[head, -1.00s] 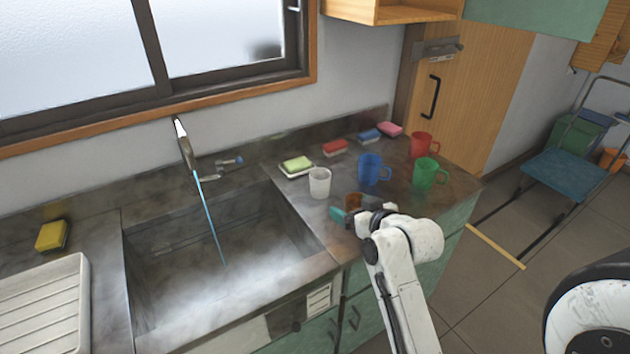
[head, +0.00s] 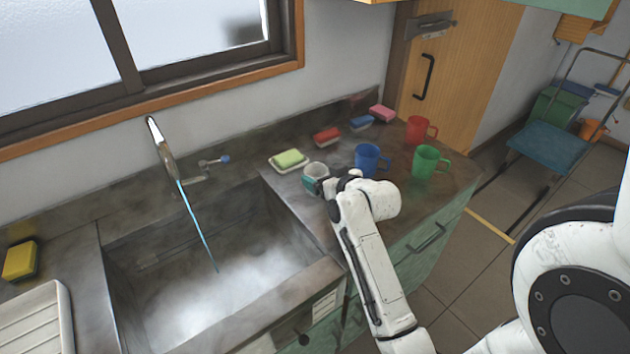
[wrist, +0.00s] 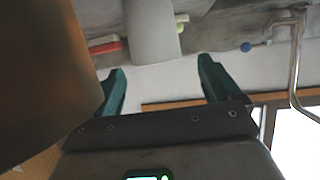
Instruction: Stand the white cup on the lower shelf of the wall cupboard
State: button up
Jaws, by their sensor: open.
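The white cup (head: 316,170) stands upright on the counter, just beyond the sink's right edge. My gripper (head: 318,184) is low at its near side, hiding the cup's lower part. In the wrist view my gripper (wrist: 161,78) is open, with its two teal fingers apart. The white cup (wrist: 152,32) shows ahead of the fingertips, between their lines. I cannot tell if a finger touches it. The wall cupboard is almost wholly out of view.
A blue cup (head: 367,160), green cup (head: 428,161) and red cup (head: 418,130) stand right of the white cup. A green sponge (head: 289,159) lies behind it. The steamy sink (head: 200,285) is left. A large brown surface (wrist: 45,60) fills the wrist view's left.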

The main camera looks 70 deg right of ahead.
aim_at(311, 168)
jog(key=shift+s+p+x, duration=0.2)
jog(key=shift+p+x, duration=0.45)
jog(key=shift+x, duration=2.1)
jog(key=shift+d+f, duration=0.15)
jog(key=c, duration=1.2)
jog(key=shift+o, duration=0.2)
